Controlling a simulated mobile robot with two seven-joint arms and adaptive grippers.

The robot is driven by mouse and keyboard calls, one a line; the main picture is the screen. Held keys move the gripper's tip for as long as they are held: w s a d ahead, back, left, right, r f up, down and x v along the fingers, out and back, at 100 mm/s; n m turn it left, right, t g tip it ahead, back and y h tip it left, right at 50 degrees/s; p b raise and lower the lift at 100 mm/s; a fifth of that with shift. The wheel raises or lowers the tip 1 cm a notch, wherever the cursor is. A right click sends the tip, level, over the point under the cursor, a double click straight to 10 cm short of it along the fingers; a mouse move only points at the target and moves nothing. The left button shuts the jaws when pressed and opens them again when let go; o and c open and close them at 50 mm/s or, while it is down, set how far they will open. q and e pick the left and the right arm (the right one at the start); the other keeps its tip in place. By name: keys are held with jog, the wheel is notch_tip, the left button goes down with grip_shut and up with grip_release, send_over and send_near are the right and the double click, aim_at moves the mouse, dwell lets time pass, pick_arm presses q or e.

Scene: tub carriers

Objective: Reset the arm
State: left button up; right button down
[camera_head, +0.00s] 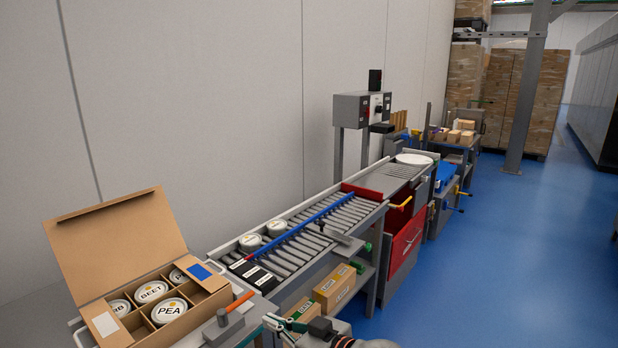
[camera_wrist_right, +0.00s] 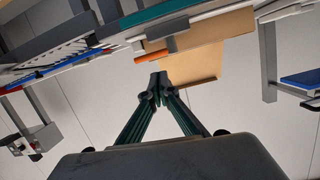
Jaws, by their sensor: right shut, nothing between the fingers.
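My right gripper (camera_head: 272,320) is low in the head view, below the near end of the roller conveyor and right of the open carton. In the right wrist view its two dark green fingers meet at the tips (camera_wrist_right: 158,88). It is shut with nothing between the fingers. My right arm runs off the bottom edge of the head view. My left gripper is in neither view.
An open cardboard carton (camera_head: 122,339) holds labelled tubs, including PEA (camera_head: 169,310) and BEET (camera_head: 151,291). An orange-handled tool (camera_head: 240,301) lies beside it. The roller conveyor (camera_head: 318,232) carries two tubs behind a blue rail. Blue floor (camera_head: 480,270) is clear at right.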

jog(key=s+d+f+m+t+h, duration=0.1)
jog(key=s+d+f+m+h, duration=0.1)
jog(key=s+d+f, duration=0.35)
jog(key=s+d+f+m+t+h, duration=0.1)
jog(key=s+d+f+m+h, duration=0.15)
jog(key=d+f, duration=0.65)
jog(key=s+d+f+h, duration=0.4)
jog(key=s+d+f, duration=0.8)
jog(key=s, duration=0.2)
jog(key=shift+s+d+f+g+h, duration=0.35)
jog(key=shift+s+f+g, duration=0.05)
jog(key=shift+a, duration=0.1)
